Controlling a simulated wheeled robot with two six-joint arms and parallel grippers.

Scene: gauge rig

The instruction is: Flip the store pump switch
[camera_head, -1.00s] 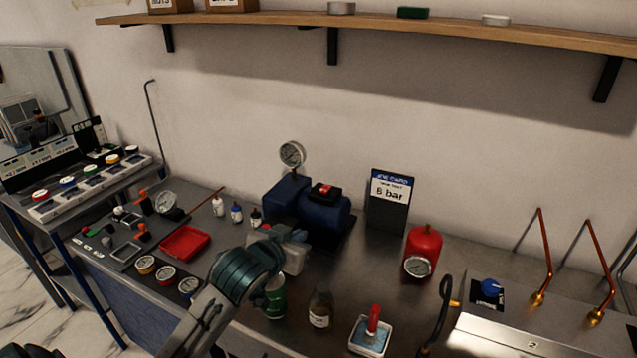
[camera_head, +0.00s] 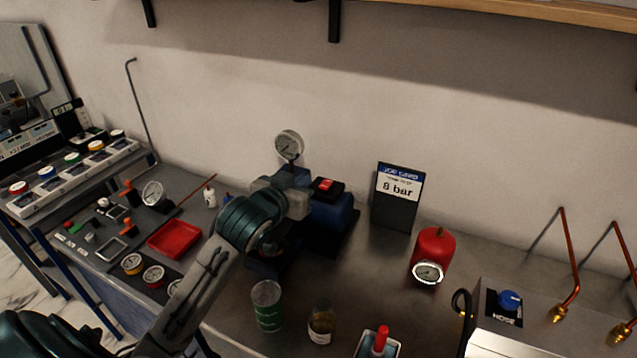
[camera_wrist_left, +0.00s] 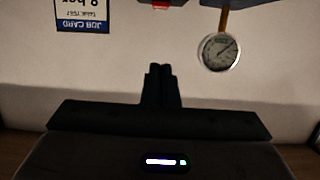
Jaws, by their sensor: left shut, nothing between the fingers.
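The blue pump (camera_head: 333,212) stands on the bench by the back wall, with a black box and red switch (camera_head: 326,184) on top. A round gauge (camera_head: 289,145) rises at its left. My left gripper (camera_head: 298,184) is shut and empty, just left of the switch, and covers the pump's left part. In the left wrist view, the shut fingers (camera_wrist_left: 161,76) point toward the wall. The red switch (camera_wrist_left: 160,5) shows at the top edge, apart from the fingertips, and the gauge (camera_wrist_left: 219,51) is to the right. My right gripper is not in view.
A job card (camera_head: 398,193) reading 8 bar stands right of the pump. A red tank with a gauge (camera_head: 434,250) is farther right. A green can (camera_head: 267,305), a bottle (camera_head: 321,322) and a red tray (camera_head: 175,238) are nearer. A shelf (camera_head: 520,10) hangs above.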

